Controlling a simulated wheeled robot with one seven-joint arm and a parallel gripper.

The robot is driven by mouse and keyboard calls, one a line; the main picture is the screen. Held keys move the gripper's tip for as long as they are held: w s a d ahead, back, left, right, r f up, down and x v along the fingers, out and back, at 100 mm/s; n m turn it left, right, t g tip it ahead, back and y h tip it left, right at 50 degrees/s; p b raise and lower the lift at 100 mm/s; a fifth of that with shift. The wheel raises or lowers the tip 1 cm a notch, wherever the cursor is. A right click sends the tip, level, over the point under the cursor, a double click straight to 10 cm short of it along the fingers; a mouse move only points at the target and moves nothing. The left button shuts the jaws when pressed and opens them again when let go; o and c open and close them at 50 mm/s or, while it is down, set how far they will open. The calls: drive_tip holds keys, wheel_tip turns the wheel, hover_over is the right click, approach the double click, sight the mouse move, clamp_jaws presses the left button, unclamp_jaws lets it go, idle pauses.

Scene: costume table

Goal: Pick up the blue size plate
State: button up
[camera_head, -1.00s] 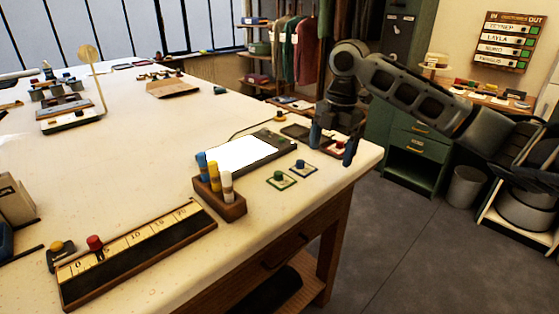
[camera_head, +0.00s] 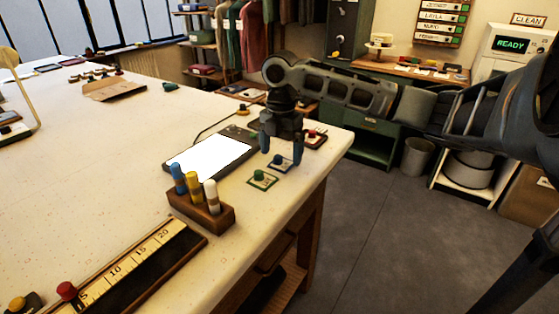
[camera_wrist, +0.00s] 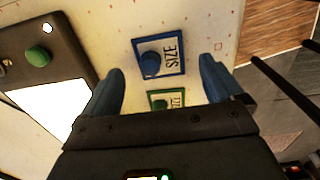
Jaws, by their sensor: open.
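The blue size plate (camera_head: 286,166) is a small square plate with a blue border and a round blue knob, lying flat near the table's right edge. In the wrist view the blue size plate (camera_wrist: 174,66) shows the word SIZE, ahead of and between the fingertips. My gripper (camera_head: 281,150) points down over it, open and empty. In the wrist view my gripper (camera_wrist: 162,82) has its fingers apart with the plate untouched. A similar green plate (camera_head: 262,179) lies close beside it, partly hidden by my gripper's body in the wrist view (camera_wrist: 160,96).
A tablet-like device (camera_head: 208,153) with a white screen lies left of the plates. A wooden block (camera_head: 208,214) holds blue, yellow and white pegs in front. A plate with a red knob (camera_head: 314,138) lies behind right. The table (camera_head: 300,208) ends just right of the plates.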

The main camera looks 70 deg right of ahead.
drive_tip(key=shift+f, duration=1)
drive_tip(key=c, duration=1.1)
drive_tip(key=shift+r, duration=0.1)
